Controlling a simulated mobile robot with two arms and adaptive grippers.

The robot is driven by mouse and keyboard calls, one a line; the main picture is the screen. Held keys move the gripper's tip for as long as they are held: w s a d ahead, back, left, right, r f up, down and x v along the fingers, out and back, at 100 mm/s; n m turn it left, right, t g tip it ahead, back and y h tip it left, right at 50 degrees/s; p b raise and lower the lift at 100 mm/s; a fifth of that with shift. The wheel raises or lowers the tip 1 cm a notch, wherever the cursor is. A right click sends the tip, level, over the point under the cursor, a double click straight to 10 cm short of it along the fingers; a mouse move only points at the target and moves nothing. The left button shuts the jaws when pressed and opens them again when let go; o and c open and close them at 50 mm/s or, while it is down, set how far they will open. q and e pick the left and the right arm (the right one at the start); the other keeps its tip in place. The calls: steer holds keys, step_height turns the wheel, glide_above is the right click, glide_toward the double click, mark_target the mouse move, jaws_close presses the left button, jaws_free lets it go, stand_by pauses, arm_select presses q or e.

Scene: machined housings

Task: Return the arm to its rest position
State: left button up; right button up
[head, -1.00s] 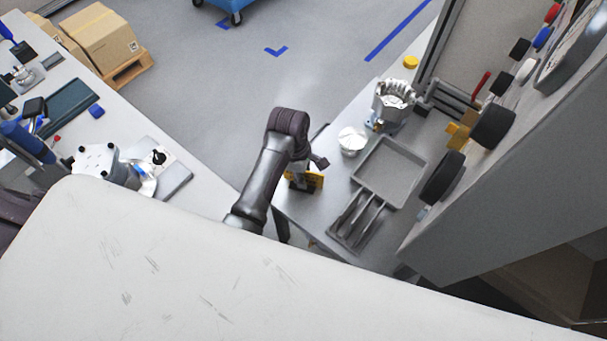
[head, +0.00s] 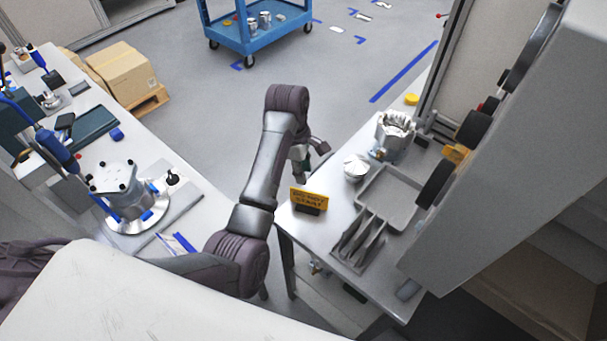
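My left arm comes in from the lower left, rises through the middle of the head view and bends over at the top. My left gripper (head: 312,162) hangs from its end, over the left edge of the right-hand bench (head: 328,226). It is small, dark and partly hidden by the wrist, so its opening is unclear. No held object can be made out. A yellow "do not start" sign (head: 309,197) stands on the bench just below the gripper. My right gripper is not in view.
Another housing (head: 118,186) stands on the left table (head: 178,214). A blue cart (head: 256,36) is behind. Floor between is clear.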

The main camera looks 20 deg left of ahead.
arm_select(q)
steer(key=shift+s, duration=0.1)
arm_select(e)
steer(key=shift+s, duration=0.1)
